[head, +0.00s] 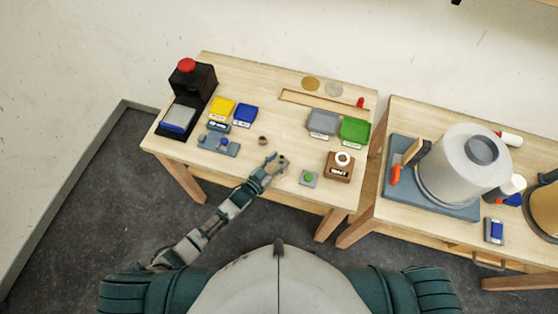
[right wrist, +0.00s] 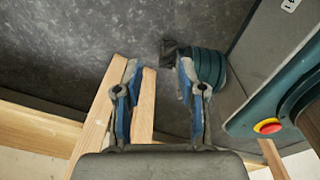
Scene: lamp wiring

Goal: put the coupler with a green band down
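My left gripper (head: 277,161) is over the front middle of the left table (head: 230,77). Its fingers are closed around a small brownish coupler (head: 283,158) at the tips; a green band on it is too small to make out. Another small brown ring-like piece (head: 262,140) stands on the table just left of and behind the gripper, apart from it. My right gripper (right wrist: 158,75) shows only in the right wrist view. Its blue-padded fingers are apart with nothing between them; a wooden leg and grey floor lie beyond.
Yellow (head: 222,108), blue (head: 244,114), grey (head: 322,123) and green (head: 355,130) bins stand on the table. A blue-grey fixture (head: 218,145) is at left, a green-button pad (head: 309,178) and wooden block (head: 339,172) at right.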

